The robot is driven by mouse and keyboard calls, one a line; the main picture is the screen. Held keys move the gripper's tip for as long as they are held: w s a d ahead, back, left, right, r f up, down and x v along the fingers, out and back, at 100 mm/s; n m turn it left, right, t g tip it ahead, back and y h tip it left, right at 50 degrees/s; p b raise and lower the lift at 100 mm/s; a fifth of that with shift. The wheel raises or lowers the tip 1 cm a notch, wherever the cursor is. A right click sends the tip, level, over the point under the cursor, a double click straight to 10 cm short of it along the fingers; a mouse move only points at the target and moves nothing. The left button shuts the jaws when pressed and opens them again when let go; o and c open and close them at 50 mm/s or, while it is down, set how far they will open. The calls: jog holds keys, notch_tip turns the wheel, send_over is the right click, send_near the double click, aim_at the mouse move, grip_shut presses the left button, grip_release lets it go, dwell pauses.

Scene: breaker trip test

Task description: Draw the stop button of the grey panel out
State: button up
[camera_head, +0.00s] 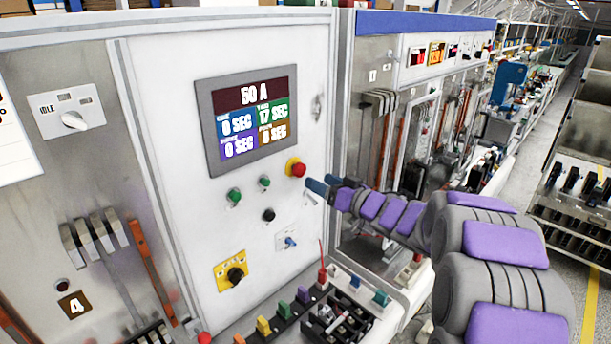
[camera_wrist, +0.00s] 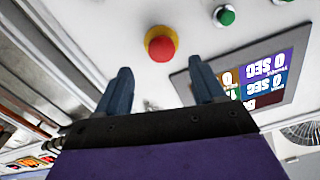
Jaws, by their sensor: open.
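The stop button (camera_head: 298,169) is a red mushroom head on a yellow base, on the front of the light grey panel (camera_head: 165,65), below and right of the screen. In the wrist view the same red button (camera_wrist: 161,46) is beyond my fingertips, near the middle and apart from them. My gripper (camera_head: 318,186) is close to the right of and slightly below the button in the head view. In the wrist view my gripper (camera_wrist: 162,80) has two dark blue fingers spread wide, with nothing between them.
A screen (camera_head: 248,115) reads 50 A. Green buttons (camera_head: 235,195), a black button (camera_head: 268,215) and a yellow-plated rotary switch (camera_head: 235,274) sit on the panel below it. A ledge with coloured terminals (camera_head: 263,325) juts out beneath. The aisle (camera_head: 545,195) lies right.

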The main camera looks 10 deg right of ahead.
aim_at(301, 172)
jog(key=x, duration=0.7)
jog(key=shift+s, duration=0.1)
jog(key=shift+c, duration=0.3)
grip_shut()
